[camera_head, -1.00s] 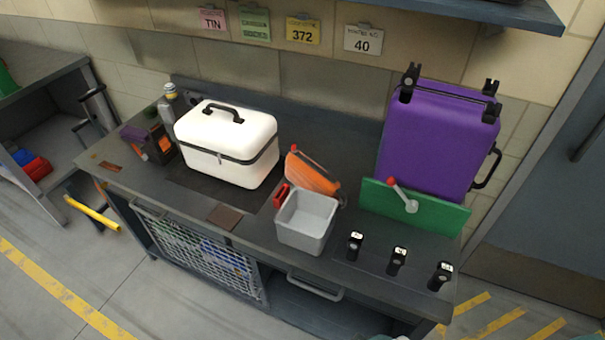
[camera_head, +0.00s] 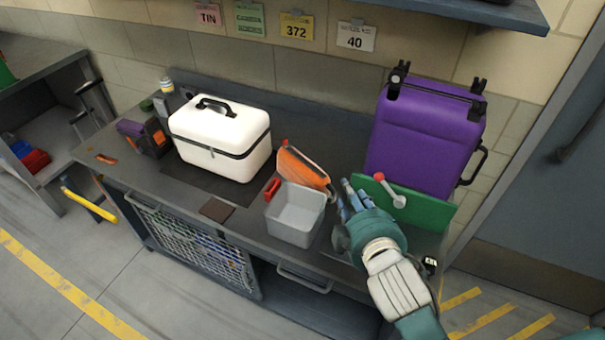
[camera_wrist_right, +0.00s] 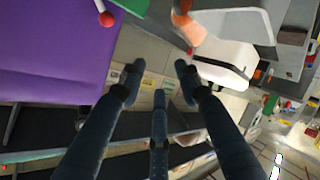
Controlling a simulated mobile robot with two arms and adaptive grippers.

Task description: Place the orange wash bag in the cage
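The orange wash bag (camera_head: 304,169), orange with a grey side, lies on the bench behind the grey bin. An orange shape at the top of the right wrist view (camera_wrist_right: 190,28) appears to be the bag. A wire-mesh cage (camera_head: 188,243) is under the front left of the bench, with bluish and greenish things behind its mesh. My right gripper (camera_head: 350,197) is over the bench, right of the grey bin and apart from the bag. Its fingers are spread and empty in the right wrist view (camera_wrist_right: 160,82). My left gripper is not in view.
A grey bin (camera_head: 294,228) stands in front of the bag. A white case (camera_head: 222,140) is to the left. A purple suitcase (camera_head: 425,140) and a green panel with a red-knobbed lever (camera_head: 397,200) are to the right. A dark tool box (camera_head: 143,137) stands at the far left.

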